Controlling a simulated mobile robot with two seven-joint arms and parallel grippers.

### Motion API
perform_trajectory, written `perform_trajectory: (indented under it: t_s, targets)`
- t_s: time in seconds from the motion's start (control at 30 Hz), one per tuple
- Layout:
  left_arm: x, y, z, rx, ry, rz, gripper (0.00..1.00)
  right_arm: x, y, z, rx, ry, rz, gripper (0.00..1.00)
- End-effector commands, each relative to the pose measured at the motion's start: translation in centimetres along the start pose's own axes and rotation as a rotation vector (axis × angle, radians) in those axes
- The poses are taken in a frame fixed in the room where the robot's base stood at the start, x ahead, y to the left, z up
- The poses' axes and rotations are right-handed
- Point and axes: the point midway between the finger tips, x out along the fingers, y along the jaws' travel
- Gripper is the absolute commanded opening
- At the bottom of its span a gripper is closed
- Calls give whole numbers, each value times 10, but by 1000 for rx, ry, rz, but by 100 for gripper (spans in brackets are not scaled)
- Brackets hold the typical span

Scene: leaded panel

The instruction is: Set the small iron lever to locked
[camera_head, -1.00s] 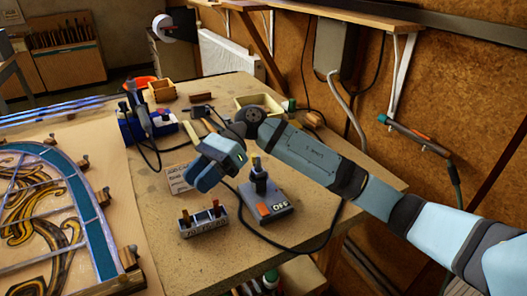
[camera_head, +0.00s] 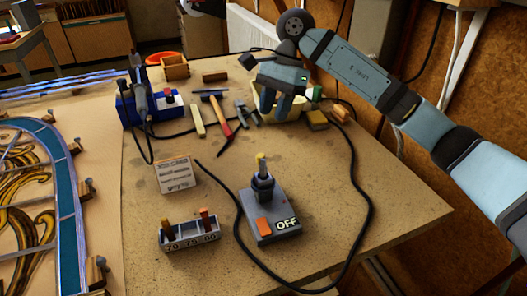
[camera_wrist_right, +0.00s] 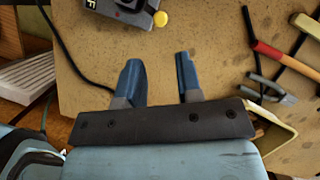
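A grey control box (camera_head: 284,212) with an orange switch (camera_head: 264,226) and an "OFF" label stands on the bench. A dark upright post (camera_head: 263,186) with a yellow tip (camera_head: 262,161) rises from it; I cannot tell whether this is the small iron lever, and no "locked" mark is readable. In the right wrist view the box (camera_wrist_right: 118,10) is cut off at the top, with the yellow tip (camera_wrist_right: 160,18) beside it. My right gripper (camera_head: 273,110) is open and empty behind the box; its spread fingers also show in the wrist view (camera_wrist_right: 158,64). My left gripper is out of view.
A 70-75-80 rack (camera_head: 190,236) and a small card (camera_head: 176,174) stand left of the box. A red-handled hammer (camera_head: 221,122) and other tools lie behind. A blue unit (camera_head: 133,122) stands back left. A black cable loops right. The front right bench is clear.

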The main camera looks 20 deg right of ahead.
Motion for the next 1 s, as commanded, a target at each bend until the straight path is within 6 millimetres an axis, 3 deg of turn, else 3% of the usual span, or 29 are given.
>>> perform_trajectory:
  t_s: [0.3, 0.5, 0.97, 1.0]
  targets:
    - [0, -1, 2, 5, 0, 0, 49, 70, 0, 0, 0, -4, 4, 33]
    - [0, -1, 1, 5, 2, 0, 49, 99, 0, 0, 0, -2, 1, 33]
    - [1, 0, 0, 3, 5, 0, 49, 111, 0, 0, 0, -1, 0, 33]
    - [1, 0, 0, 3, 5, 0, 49, 111, 0, 0, 0, -1, 0, 24]
